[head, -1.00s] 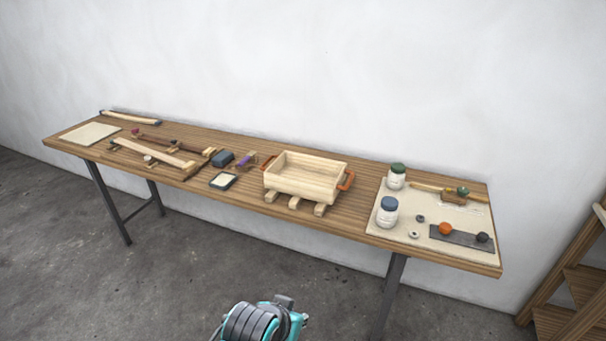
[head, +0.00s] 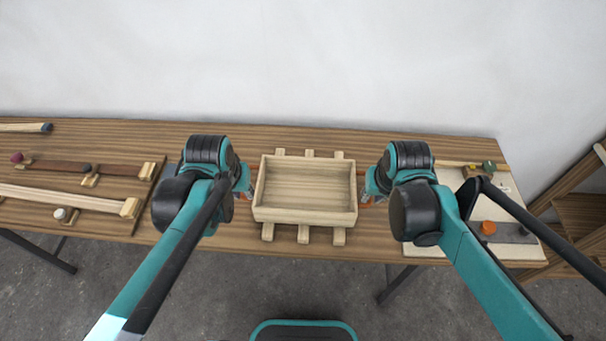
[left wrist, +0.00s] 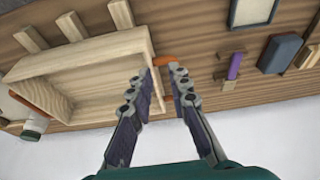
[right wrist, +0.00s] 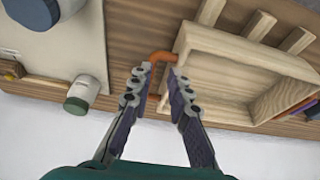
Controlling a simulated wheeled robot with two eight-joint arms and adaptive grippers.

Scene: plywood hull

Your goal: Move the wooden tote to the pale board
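The wooden tote (head: 305,214) is a pale, empty open box with an orange handle at each end, resting on wooden slats (head: 303,234) on the workbench. My left gripper (head: 251,191) is at its left end; in the left wrist view its open fingers (left wrist: 160,70) are at the orange handle (left wrist: 178,61). My right gripper (head: 364,194) is at the right end; in the right wrist view its open fingers (right wrist: 159,70) are at the other handle (right wrist: 160,56). Contact with the handles is unclear. A pale board (right wrist: 100,45) with jars lies beside the tote's right end.
Tools and wooden strips (head: 75,197) lie on the bench at the left. A blue-lidded jar (right wrist: 35,12) and a green-lidded jar (right wrist: 82,97) stand near the right gripper. A white wall is behind; a wooden shelf (head: 585,210) stands at far right.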

